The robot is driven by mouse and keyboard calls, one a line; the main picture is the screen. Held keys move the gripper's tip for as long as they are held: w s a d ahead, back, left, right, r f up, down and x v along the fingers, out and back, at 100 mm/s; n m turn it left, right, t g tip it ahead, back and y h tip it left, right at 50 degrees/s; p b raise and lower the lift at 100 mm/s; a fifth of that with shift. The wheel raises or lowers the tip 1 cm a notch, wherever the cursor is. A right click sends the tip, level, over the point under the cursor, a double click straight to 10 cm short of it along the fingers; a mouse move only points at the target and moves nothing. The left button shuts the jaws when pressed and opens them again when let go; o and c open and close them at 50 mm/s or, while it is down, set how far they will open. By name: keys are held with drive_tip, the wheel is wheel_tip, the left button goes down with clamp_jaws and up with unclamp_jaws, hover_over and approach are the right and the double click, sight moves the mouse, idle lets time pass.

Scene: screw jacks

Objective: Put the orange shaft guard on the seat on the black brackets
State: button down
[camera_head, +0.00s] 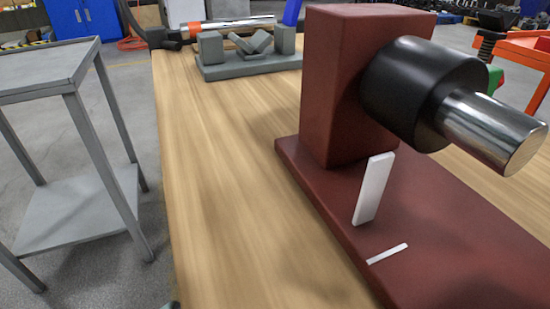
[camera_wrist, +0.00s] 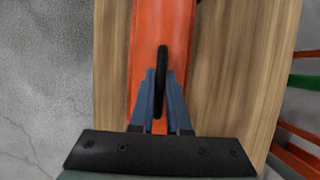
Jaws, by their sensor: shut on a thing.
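The orange shaft guard (camera_wrist: 145,35) fills the upper middle of the wrist view, its long side running up the picture, with a dark upright handle (camera_wrist: 162,65) on it. My gripper (camera_wrist: 161,78) is shut on this handle, one blue-grey finger on each side. I cannot tell whether the guard is clear of the wooden table or touching it. The guard's far end runs out of the picture. The head view shows neither my fingers nor clearly the guard. I cannot make out the seat on the black brackets in either view.
A dark red stand (camera_head: 345,90) with a black hub (camera_head: 415,85) and a projecting steel shaft (camera_head: 495,135) takes up the right of the wooden table (camera_head: 220,190). A grey V-block fixture (camera_head: 250,68) stands at the back. A grey side table (camera_head: 45,68) is at left. The table's left part is bare.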

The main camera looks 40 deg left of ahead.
drive_tip(key=c, duration=0.9)
unclamp_jaws()
drive_tip(key=p+v, duration=0.4)
drive_tip(key=v, duration=0.1)
drive_tip(key=shift+r, duration=0.3)
drive_tip(key=s+d+p, duration=0.1)
drive_tip(key=d, duration=0.2)
drive_tip(key=s+d+p, duration=0.1)
drive_tip(key=d, duration=0.2)
drive_tip(key=s+d+p, duration=0.1)
drive_tip(key=s+d, duration=0.1)
drive_tip(key=d, duration=0.1)
drive_tip(key=shift+d+f+p, duration=0.1)
drive_tip(key=shift+d+p, duration=0.2)
drive_tip(key=shift+d, duration=0.05)
drive_tip(key=shift+s+d+f, duration=0.15)
drive_tip(key=shift+s+d, duration=0.15)
drive_tip(key=shift+d, duration=0.4)
